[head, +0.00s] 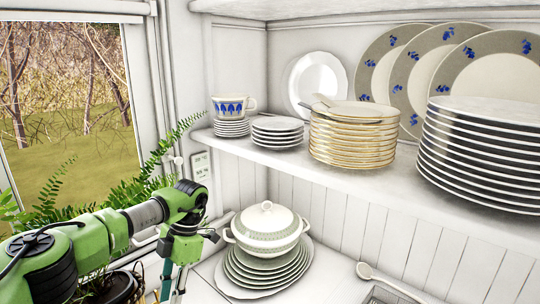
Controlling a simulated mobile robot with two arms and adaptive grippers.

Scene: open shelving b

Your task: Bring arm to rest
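My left arm (115,228), green and black, comes in from the left in the head view and bends downward at the wrist (186,200). The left gripper (184,246) points down in front of the window sill, left of a lidded white tureen (268,228). Its fingertips are hard to make out against the things behind and below. I cannot tell whether it is open or shut. My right arm and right gripper do not show.
The tureen stands on stacked plates (262,282) on the counter. A ladle (390,280) lies to the right. The shelf (290,160) above holds a blue-patterned cup (232,105) and several plate stacks (352,135). Ferns (135,190) grow by the window.

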